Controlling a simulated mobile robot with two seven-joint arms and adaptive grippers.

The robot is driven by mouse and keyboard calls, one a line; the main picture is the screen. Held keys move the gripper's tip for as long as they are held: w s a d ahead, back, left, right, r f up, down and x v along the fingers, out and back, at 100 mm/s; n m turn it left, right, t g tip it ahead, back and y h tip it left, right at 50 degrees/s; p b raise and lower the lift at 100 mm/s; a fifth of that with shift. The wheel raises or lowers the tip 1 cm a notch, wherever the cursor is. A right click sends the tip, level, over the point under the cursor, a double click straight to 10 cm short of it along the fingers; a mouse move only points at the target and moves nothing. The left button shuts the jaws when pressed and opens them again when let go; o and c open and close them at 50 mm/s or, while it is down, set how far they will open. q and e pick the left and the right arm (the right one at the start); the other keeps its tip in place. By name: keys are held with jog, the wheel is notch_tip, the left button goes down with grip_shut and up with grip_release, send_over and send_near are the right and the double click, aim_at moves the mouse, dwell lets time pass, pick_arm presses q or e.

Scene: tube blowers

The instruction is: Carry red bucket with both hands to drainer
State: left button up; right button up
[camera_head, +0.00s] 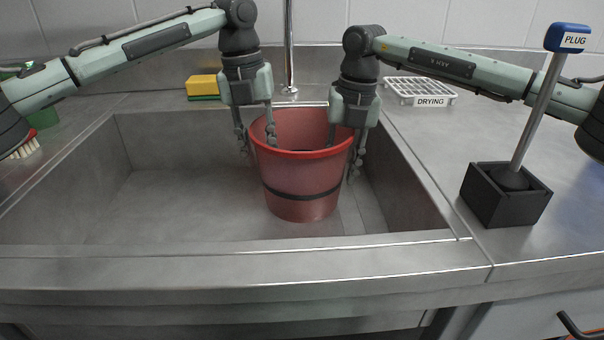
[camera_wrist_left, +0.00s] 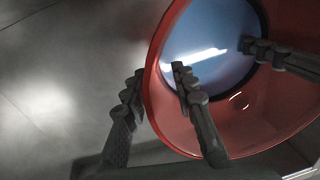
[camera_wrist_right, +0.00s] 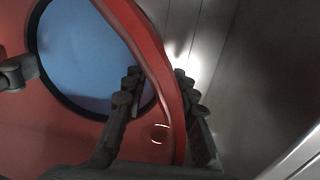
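The red bucket (camera_head: 300,190) is upright in the right part of the sink, with a dark band around it. A smooth blue surface, perhaps water, shows inside it in the left wrist view (camera_wrist_left: 215,45) and right wrist view (camera_wrist_right: 85,55). My left gripper (camera_head: 256,140) straddles the bucket's left rim, one finger inside and one outside, with a gap between the fingers. My right gripper (camera_head: 344,150) straddles the right rim the same way. Both look open. The white drainer rack (camera_head: 418,88), labelled DRYING, lies on the counter right of the sink.
The steel sink (camera_head: 180,200) is bare left of the bucket. A yellow and green sponge (camera_head: 203,87) and the tap pipe (camera_head: 289,45) are behind. A brush (camera_head: 25,148) lies left.

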pick_arm(q)
jog(key=shift+f, duration=0.1)
pick_arm(e)
jog(key=shift+f, duration=0.25)
pick_arm(q)
grip_shut()
pick_arm(e)
grip_shut()
jog(key=shift+r, duration=0.15)
